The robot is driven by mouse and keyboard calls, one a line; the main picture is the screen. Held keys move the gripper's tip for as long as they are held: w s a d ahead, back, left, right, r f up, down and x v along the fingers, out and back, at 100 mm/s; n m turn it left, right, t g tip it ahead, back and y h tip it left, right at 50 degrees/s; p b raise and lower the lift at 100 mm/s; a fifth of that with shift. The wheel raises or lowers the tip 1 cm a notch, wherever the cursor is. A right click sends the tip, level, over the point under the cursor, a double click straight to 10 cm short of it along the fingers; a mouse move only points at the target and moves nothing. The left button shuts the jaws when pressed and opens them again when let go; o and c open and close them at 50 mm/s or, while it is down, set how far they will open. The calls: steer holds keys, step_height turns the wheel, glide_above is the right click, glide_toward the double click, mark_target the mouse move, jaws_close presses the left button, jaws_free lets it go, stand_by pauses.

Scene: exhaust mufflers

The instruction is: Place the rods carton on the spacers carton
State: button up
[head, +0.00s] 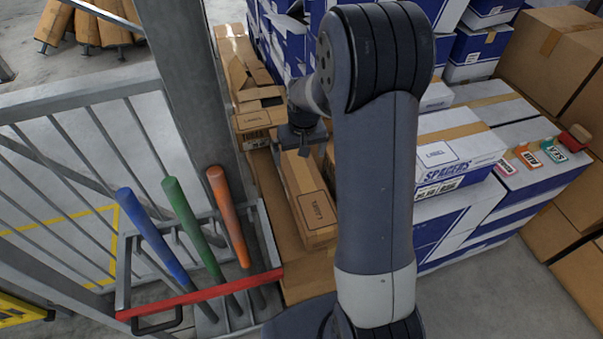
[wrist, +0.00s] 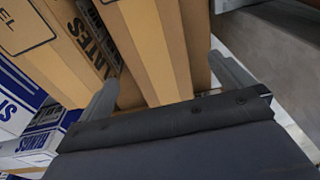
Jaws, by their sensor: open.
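The spacers carton (head: 458,150) is white and blue with its name on the front; it sits upright on a blue-and-white stack right of my arm. A long narrow brown carton (head: 308,198) with a label on top lies left of my arm, partly hidden by it; I cannot read "rods" on it, so I cannot confirm that it is the rods carton. My gripper (head: 303,146) is at this brown row, partly hidden by my arm. In the wrist view my gripper (wrist: 163,72) is open, its fingers either side of a taped brown carton (wrist: 150,45); contact is unclear.
Coloured boxes (head: 530,155) and a red item lie on the carton right of the spacers carton. Blue, green and orange rods (head: 182,215) stand in a red-edged rack at the left, beside a grey post (head: 190,80) and railing. Blue-and-white cartons are stacked behind.

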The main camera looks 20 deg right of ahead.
mark_target(302, 174)
steer(key=shift+s+a+f+t, duration=0.2)
steer(key=shift+s+f+t, duration=0.4)
steer(key=shift+t, duration=0.4)
steer(key=shift+s+t, duration=0.35)
steer(key=shift+t, duration=0.05)
steer(key=shift+s+d+f+t+b, duration=0.1)
steer(key=shift+s+d+t+b, duration=0.3)
steer(key=shift+s+t, duration=0.4)
steer(key=b+x, duration=0.1)
steer(key=x, duration=0.4)
steer(key=shift+w+d+f+b, duration=0.15)
steer(key=shift+w+f+b, duration=0.1)
steer(key=shift+w+b, duration=0.05)
steer(key=b+x, duration=0.1)
steer(key=x, duration=0.1)
steer(key=b+x, duration=0.1)
steer(key=x, duration=0.1)
steer(key=shift+s+d+f, duration=0.1)
steer(key=shift+s+f, duration=0.15)
steer(key=shift+s, duration=0.15)
steer(key=shift+w+f, duration=0.35)
steer(key=shift+f, duration=0.1)
steer(key=shift+c, duration=0.3)
